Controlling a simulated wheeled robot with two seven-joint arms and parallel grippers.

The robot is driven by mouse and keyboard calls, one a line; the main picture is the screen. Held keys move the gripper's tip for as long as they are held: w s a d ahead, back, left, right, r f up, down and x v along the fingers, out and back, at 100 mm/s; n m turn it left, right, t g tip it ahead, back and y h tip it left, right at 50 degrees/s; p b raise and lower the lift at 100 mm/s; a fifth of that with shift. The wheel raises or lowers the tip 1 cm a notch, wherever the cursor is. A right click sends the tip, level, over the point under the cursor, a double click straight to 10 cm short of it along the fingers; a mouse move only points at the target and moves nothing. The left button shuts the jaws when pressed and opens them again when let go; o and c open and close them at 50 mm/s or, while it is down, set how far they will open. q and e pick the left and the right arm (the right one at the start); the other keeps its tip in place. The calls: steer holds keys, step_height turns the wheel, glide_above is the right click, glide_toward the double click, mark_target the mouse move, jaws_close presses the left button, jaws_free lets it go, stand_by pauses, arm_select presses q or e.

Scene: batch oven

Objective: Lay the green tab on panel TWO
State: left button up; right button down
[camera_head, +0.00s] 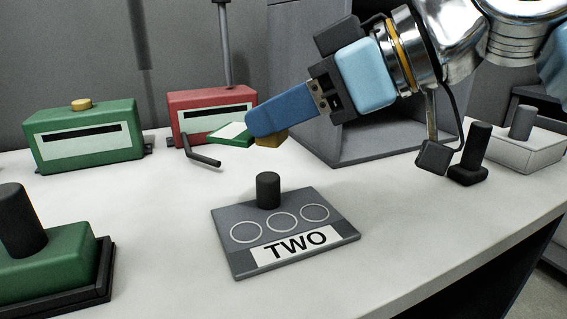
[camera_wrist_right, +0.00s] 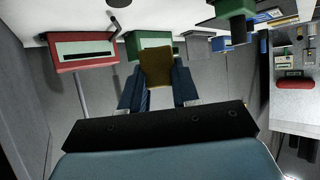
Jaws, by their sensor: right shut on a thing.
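The green tab (camera_head: 231,133), a thin green plate with a pale top, sticks out past the fingertips of my right gripper (camera_head: 268,122). The blue fingers are shut on its tan block, which shows below them and also between the fingers in the right wrist view (camera_wrist_right: 157,66). The tab is held in the air, above and behind panel TWO (camera_head: 225,224). The panel is a grey plate on the white table, with several markings: a row of rings, a black post at its back and the label TWO. No tab lies on the rings. My left gripper is out of view.
A green slotted box (camera_head: 84,138) and a red slotted box (camera_head: 205,112) stand at the back. A green block with a black knob (camera_head: 50,255) is at the left front. A grey open-fronted housing (camera_head: 385,128) stands behind my right arm. The table (camera_head: 160,220) is bare around the panel.

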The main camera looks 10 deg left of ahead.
steer(key=shift+w+f, duration=0.55)
steer(key=shift+f, duration=0.1)
steer(key=f, duration=0.1)
steer(key=w+f+b, duration=0.1)
steer(key=f, duration=0.2)
steer(key=shift+w+a+b, duration=0.1)
steer(key=shift+w+b, duration=0.15)
steer(key=shift+b, duration=0.05)
steer(key=shift+f, duration=0.35)
steer(key=shift+f, duration=0.1)
steer(key=shift+f, duration=0.15)
steer(key=c, duration=0.8)
jaws_free()
